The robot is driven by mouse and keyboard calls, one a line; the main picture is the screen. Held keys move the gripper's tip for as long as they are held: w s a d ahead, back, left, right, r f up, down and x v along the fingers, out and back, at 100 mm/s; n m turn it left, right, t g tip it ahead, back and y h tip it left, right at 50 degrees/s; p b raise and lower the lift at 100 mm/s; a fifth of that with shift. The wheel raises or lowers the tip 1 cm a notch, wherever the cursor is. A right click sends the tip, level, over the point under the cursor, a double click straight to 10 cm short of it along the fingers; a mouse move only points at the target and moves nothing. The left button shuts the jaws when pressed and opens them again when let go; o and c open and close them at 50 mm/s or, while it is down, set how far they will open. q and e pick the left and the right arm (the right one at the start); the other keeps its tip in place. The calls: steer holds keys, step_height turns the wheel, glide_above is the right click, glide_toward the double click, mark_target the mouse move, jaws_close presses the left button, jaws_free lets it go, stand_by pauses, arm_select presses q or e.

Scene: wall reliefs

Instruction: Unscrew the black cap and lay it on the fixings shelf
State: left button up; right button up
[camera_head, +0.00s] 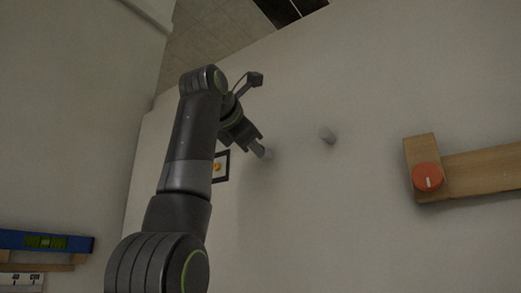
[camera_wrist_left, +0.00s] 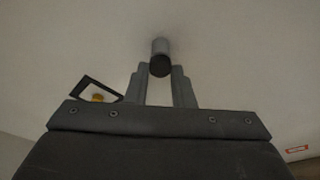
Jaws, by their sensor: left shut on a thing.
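A grey round post stands out from the pale wall in the left wrist view (camera_wrist_left: 160,46), with a dark round end, the black cap (camera_wrist_left: 160,66), facing me. My left gripper (camera_wrist_left: 160,78) has its two fingers on either side of the cap and is shut on it. In the head view my left gripper (camera_head: 256,144) reaches the wall at this post (camera_head: 267,154), and its fingers hide the cap. The cap is still at the end of the post. No shelf in view can be told for sure as the fixings shelf. My right gripper is not in view.
A small framed picture (camera_head: 221,166) hangs beside my arm. A blue level (camera_head: 18,239) lies at lower left.

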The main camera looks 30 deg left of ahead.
arm_select(q)
steer(key=o, duration=0.7)
